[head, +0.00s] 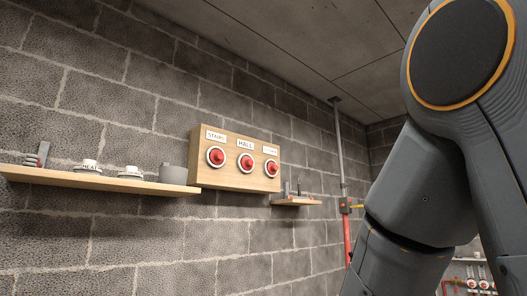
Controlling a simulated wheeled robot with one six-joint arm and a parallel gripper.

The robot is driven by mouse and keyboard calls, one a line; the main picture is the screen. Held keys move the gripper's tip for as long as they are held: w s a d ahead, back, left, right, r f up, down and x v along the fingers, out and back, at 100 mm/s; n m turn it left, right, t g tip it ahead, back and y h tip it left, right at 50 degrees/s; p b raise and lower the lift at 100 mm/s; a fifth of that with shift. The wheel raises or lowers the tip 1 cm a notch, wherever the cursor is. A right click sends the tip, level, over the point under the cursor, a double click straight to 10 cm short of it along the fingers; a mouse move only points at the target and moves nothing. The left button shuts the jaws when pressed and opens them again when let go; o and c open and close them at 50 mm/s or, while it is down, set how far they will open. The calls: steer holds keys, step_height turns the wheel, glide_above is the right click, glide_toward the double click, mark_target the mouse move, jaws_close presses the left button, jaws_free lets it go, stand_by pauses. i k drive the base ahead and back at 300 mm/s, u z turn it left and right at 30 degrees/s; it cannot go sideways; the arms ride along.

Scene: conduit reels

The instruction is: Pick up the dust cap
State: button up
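A wooden board (236,158) is fixed to the block wall. Labels above the left and middle ones read "STAIRS" and "HALL"; the third is hard to read. The red pieces look like caps, but I cannot tell for certain which thing is the dust cap. My arm fills the right side of the head view. My gripper is out of view, so its state and distance to the board do not show.
A long wooden shelf (150,186) at left holds a grey cup (173,174), two small white round items (90,165) (130,172) and a grey stacked piece (38,154). A small shelf (297,202) sits right of the board. A pipe (346,230), red below, stands farther right.

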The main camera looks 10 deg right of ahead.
mark_target(272, 169)
steer(key=z, duration=0.75)
steer(key=i, duration=0.95)
steer(key=z, duration=0.65)
steer(key=i, duration=0.8)
steer(key=u, duration=0.75)
steer(key=i, duration=0.7)
steer(key=u, duration=0.5)
